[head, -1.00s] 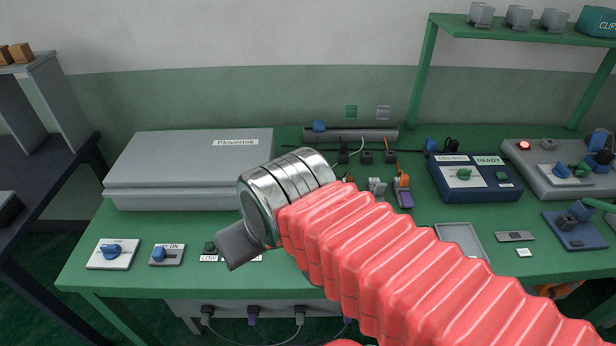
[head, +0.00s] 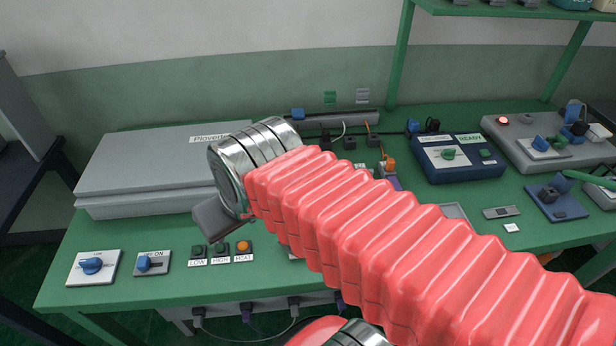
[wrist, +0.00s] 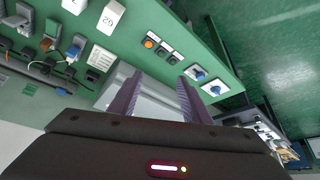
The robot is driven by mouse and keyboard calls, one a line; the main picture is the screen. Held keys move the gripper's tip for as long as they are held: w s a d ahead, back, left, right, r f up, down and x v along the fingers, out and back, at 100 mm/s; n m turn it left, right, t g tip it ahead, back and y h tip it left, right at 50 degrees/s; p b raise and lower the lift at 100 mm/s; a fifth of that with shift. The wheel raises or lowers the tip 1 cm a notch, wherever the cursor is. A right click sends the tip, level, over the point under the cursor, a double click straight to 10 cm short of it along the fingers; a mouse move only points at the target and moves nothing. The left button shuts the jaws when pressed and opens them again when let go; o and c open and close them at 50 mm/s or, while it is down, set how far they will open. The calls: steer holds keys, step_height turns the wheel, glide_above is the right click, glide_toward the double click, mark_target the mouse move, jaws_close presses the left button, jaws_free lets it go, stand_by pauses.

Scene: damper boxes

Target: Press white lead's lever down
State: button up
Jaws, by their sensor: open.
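A thin white lead (head: 344,128) runs to a row of black blocks (head: 349,142) at the back of the green bench in the head view. Its lever cannot be told apart at this size. An orange-topped connector (head: 388,163) stands in front of these blocks, partly behind my red arm sleeve. My gripper (head: 222,218) is above the bench's left front, well left of the lead. In the wrist view my gripper (wrist: 156,88) is open, with nothing between its two fingers. Small connectors, one orange (wrist: 46,44), show at that view's left; which is the white lead's is unclear.
A large grey case (head: 150,175) fills the back left. Buttons marked LOW, HIGH and HEAT (head: 242,247) and blue-knob switches (head: 91,266) line the front left edge. A navy READY box (head: 460,160) and a grey unit (head: 550,140) stand on the right.

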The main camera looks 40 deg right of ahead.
steer(key=w+d+f+m, duration=0.2)
steer(key=w+d, duration=0.1)
steer(key=d, duration=0.6)
steer(key=w+d+f+m+g+h, duration=0.1)
steer(key=w+d+f+m, duration=0.1)
steer(key=d, duration=0.7)
steer(key=w+d+f+m+g+h, duration=0.1)
steer(key=w+d+f+m, duration=0.1)
steer(key=w+d, duration=0.3)
steer(key=d+f, duration=0.1)
steer(key=d, duration=0.3)
steer(key=shift+w+d+f+m, duration=0.15)
steer(key=shift+w+d+m, duration=0.05)
steer(key=shift+d+m, duration=0.15)
steer(key=shift+f, duration=0.15)
steer(key=shift+x, duration=6.8)
steer(key=shift+w+d, duration=0.1)
steer(key=shift+d, duration=0.05)
steer(key=shift+c, duration=0.4)
